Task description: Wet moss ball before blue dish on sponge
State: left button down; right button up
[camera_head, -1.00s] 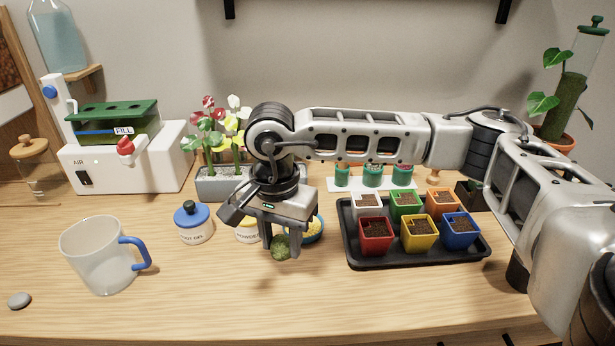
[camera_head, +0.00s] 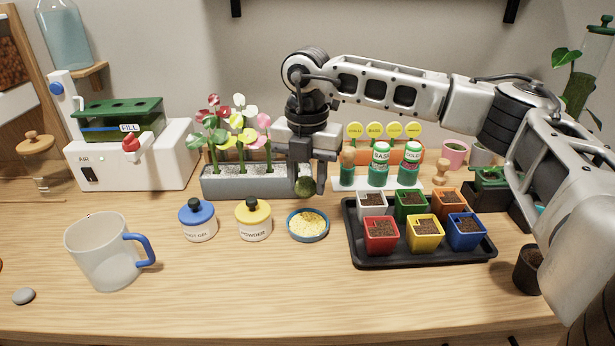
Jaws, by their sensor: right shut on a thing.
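My right gripper (camera_head: 306,182) is shut on the green moss ball (camera_head: 304,187) and holds it up above the table, in front of the grey flower planter. Below the ball is a small round blue dish (camera_head: 290,228) with a yellow, crumbly-looking filling that may be the sponge (camera_head: 307,224). The ball is apart from the dish and a little behind it in the picture. Whether the ball is wet cannot be told. My left gripper is not in view.
A blue-lidded jar (camera_head: 198,222) and a yellow-lidded powder jar (camera_head: 253,221) stand left of the dish. A glass mug (camera_head: 102,255) is at front left. A black tray (camera_head: 372,262) with several coloured pots is at right. A white tank machine (camera_head: 140,165) stands back left.

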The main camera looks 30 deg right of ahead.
aim_at(308, 223)
jog(key=shift+d+f+m, duration=0.1)
jog(key=shift+f+m, duration=0.05)
jog(key=shift+m, duration=0.15)
notch_tip(308, 223, down, 2)
jog(key=shift+b, duration=0.9)
notch_tip(308, 223, down, 3)
jog(key=shift+r+b, duration=0.15)
jog(key=shift+b, duration=0.9)
jog(key=shift+f+b, duration=0.3)
jog(key=shift+f, duration=0.15)
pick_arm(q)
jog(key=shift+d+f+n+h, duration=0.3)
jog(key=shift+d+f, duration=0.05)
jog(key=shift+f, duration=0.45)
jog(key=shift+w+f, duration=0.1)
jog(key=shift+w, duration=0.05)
pick_arm(e)
jog(key=shift+f, duration=0.15)
pick_arm(q)
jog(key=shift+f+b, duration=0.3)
jog(key=shift+b, duration=0.1)
pick_arm(e)
jog(key=shift+f, duration=0.5)
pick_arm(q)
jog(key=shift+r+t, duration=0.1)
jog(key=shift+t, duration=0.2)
